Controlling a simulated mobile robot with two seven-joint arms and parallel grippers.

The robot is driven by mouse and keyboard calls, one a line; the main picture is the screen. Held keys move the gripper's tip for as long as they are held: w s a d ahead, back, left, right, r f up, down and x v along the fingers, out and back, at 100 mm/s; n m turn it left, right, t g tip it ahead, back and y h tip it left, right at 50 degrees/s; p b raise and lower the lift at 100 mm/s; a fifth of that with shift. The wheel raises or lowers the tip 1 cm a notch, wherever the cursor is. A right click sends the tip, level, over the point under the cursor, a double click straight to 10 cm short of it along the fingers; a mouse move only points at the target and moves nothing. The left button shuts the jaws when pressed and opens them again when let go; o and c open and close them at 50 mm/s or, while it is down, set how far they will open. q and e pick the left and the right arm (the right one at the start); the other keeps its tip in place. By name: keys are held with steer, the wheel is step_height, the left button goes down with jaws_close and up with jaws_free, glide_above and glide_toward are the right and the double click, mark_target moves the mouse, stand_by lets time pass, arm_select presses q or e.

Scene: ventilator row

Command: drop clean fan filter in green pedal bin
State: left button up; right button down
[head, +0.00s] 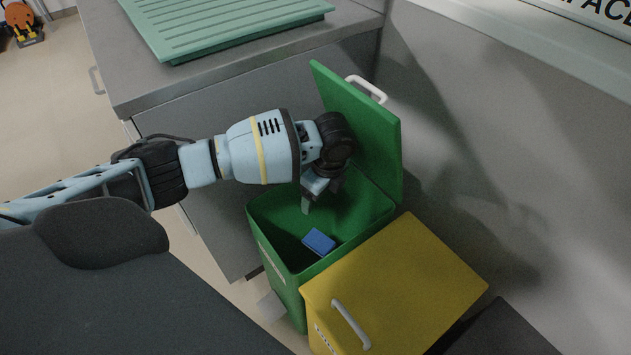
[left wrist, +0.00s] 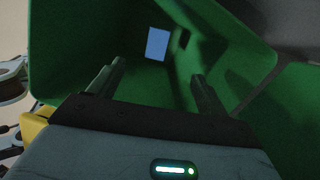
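The green pedal bin (head: 278,244) stands with its green lid (head: 360,125) raised. A small blue block (head: 318,241), apparently the fan filter, is inside the bin, clear of my gripper. The left wrist view also shows the blue block (left wrist: 158,44) deep between the green bin walls (left wrist: 85,50). I cannot tell whether it rests on the bottom. My left gripper (head: 320,192) is over the bin opening, pointing down into it. In the left wrist view its fingers (left wrist: 157,80) are apart with nothing between them. My right gripper is not in view.
A yellow bin (head: 400,280) with a closed lid and white handle stands right beside the green one. A grey cabinet (head: 220,85) with a green ribbed tray (head: 230,22) on top stands behind. A grey wall (head: 500,150) closes the right side.

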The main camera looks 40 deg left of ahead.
arm_select(q)
steer(key=s+d+r+p, duration=0.2)
steer(key=s+d, duration=0.1)
steer(key=s, duration=0.4)
steer(key=s+d+r+p, duration=0.3)
steer(key=s+d, duration=0.1)
steer(key=s, duration=0.3)
steer(key=shift+s, duration=0.2)
stand_by(0.6)
